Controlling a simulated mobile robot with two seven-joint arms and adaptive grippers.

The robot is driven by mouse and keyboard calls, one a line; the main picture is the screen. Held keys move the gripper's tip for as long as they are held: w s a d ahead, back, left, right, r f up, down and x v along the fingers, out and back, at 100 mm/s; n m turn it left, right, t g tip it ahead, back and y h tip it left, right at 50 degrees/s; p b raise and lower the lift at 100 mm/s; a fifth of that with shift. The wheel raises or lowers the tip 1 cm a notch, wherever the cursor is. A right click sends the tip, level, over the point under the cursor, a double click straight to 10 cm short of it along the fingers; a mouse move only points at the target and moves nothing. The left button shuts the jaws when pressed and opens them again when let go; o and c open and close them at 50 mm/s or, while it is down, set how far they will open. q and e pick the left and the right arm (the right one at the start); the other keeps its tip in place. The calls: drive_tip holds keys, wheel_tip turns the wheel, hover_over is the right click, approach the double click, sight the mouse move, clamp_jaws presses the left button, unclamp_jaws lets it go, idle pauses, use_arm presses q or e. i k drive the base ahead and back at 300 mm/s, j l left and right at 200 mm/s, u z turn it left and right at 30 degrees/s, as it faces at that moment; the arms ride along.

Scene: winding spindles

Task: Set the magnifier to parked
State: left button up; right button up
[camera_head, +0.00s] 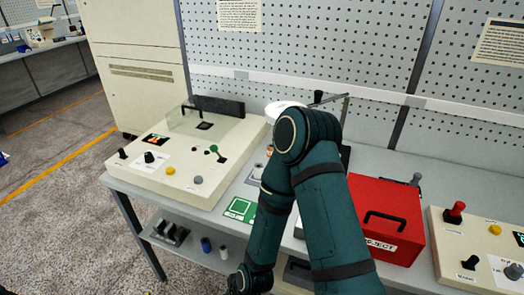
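The magnifier seems to be the white rounded head (282,107) behind my arm at the back of the bench, with a thin dark jointed bracket (331,98) beside it. My arm's elbow hides much of it, so its setting cannot be told. My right arm comes in from the bottom, rises to its elbow in front of the magnifier and folds back down. A dark part of my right gripper (238,284) shows at the bottom edge, low in front of the bench and away from the magnifier; its fingers are not clear. My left gripper is out of view.
A beige control console (222,142) with knobs stands on the left of the bench. A green-marked card (240,209) lies before it. A red reject box (390,205) and another control panel (450,262) stand right. A perforated wall (310,45) closes the back.

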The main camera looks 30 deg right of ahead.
sight(273, 110)
drive_tip(key=k+z, duration=0.1)
drive_tip(key=z, duration=1.15)
